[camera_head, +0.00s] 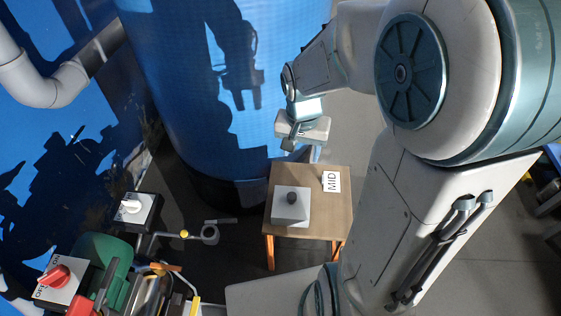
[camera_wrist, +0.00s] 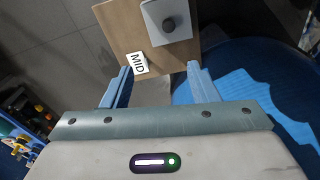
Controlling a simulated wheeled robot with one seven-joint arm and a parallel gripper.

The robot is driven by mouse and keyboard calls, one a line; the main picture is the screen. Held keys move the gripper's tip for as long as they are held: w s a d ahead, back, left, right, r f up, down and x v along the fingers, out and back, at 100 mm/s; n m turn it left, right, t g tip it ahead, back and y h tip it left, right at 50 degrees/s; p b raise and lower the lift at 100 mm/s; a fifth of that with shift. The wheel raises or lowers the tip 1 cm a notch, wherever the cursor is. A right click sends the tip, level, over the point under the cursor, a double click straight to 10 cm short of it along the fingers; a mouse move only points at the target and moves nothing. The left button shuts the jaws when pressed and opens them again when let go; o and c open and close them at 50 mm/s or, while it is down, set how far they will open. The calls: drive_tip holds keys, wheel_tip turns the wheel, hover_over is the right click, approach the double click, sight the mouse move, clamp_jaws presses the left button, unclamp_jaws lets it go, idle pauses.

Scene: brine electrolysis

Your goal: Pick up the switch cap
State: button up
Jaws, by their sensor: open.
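My gripper (camera_head: 303,150) is above the table's far edge, apart from the cap. In the wrist view my gripper (camera_wrist: 159,70) is open with its two blue fingers spread and nothing held between them.
A white MID label (camera_head: 332,182) lies on the table. A large blue tank (camera_head: 190,60) stands behind it. At left are a box with a white knob (camera_head: 133,207) and one with a red ON/OFF knob (camera_head: 55,277), near pipes and a green object (camera_head: 117,268).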

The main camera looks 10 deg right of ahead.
drive_tip(key=w+f+m+b, duration=0.1)
drive_tip(key=w+f+b, duration=0.15)
drive_tip(key=f, duration=0.35)
drive_tip(key=w+f+m+b, duration=0.1)
drive_tip(key=f+b, duration=0.2)
drive_tip(key=f, duration=0.4)
drive_tip(key=b, duration=0.2)
hover_over(292, 195)
drive_tip(key=shift+g+y, duration=0.3)
drive_tip(key=shift+g, duration=0.1)
wheel_tip(292, 195, down, 8)
drive_tip(key=shift+w+d+r, duration=0.1)
wheel_tip(292, 195, down, 6)
drive_tip(key=b, duration=0.3)
drive_tip(key=shift+r, duration=0.1)
clamp_jaws()
drive_tip(key=shift+r, duration=0.1)
